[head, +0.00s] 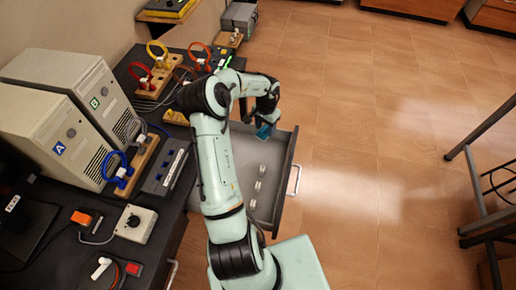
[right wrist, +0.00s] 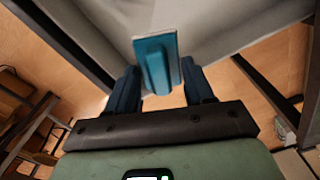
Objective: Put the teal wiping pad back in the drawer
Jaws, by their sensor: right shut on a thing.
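The teal wiping pad (right wrist: 158,62) is between the fingers of my right gripper (right wrist: 162,92), which is shut on it. In the head view the pad (head: 264,131) hangs below the right gripper (head: 266,118), at the far end of the open drawer. The drawer (head: 283,176) is pulled out from under the dark counter and holds several small pale items (head: 258,186). My right arm hides part of the drawer. Whether the pad touches the drawer cannot be told. My left gripper is not in view.
The counter (head: 60,245) carries two beige computer cases (head: 80,85), coiled cables on wooden blocks (head: 145,160) and small boxes. A metal-legged table (head: 480,190) stands at the right. The tiled floor (head: 370,130) between is clear.

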